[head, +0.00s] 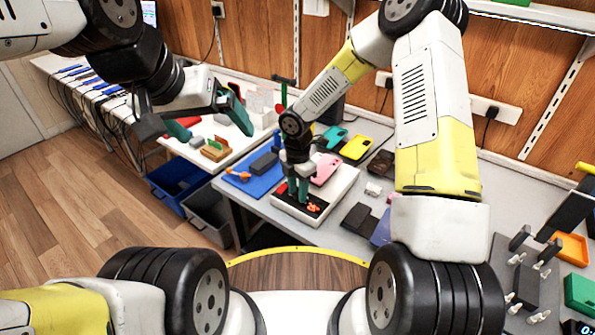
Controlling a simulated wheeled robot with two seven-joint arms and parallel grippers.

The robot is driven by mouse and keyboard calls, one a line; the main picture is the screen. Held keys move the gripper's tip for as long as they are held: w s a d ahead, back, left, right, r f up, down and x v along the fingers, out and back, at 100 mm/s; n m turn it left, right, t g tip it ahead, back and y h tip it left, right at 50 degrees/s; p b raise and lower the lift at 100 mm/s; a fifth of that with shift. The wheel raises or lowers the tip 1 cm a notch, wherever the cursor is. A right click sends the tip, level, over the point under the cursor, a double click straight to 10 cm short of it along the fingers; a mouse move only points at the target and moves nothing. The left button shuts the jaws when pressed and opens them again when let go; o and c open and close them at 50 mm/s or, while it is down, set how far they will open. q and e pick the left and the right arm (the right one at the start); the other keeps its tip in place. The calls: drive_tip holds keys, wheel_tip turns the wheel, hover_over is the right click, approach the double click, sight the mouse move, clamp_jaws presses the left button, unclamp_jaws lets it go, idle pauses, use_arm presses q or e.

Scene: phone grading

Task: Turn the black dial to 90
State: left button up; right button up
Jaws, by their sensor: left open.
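A white box (339,190) with a black top panel (296,207) stands on the grey table. I cannot make out the black dial; it may be hidden by my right gripper. My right gripper (298,190) points straight down at the panel, its fingertips at or just above it. Its fingers look close together, and I cannot tell whether they hold anything. My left gripper (192,118) is open and empty, raised at the left over the white side table, well away from the box.
A blue mat (240,186) with dark and orange items lies left of the box. Phones in pink, teal and yellow (357,147) lie behind it. Dark items (361,218) lie to its right. Blue and grey bins (208,212) stand on the floor at left.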

drive_tip(key=shift+c, duration=0.4)
clamp_jaws()
drive_tip(key=shift+m, duration=0.3)
drive_tip(key=m, duration=0.4)
drive_tip(key=shift+m, duration=0.3)
drive_tip(key=m, duration=0.4)
drive_tip(key=shift+m, duration=0.3)
drive_tip(key=shift+o, duration=0.4)
unclamp_jaws()
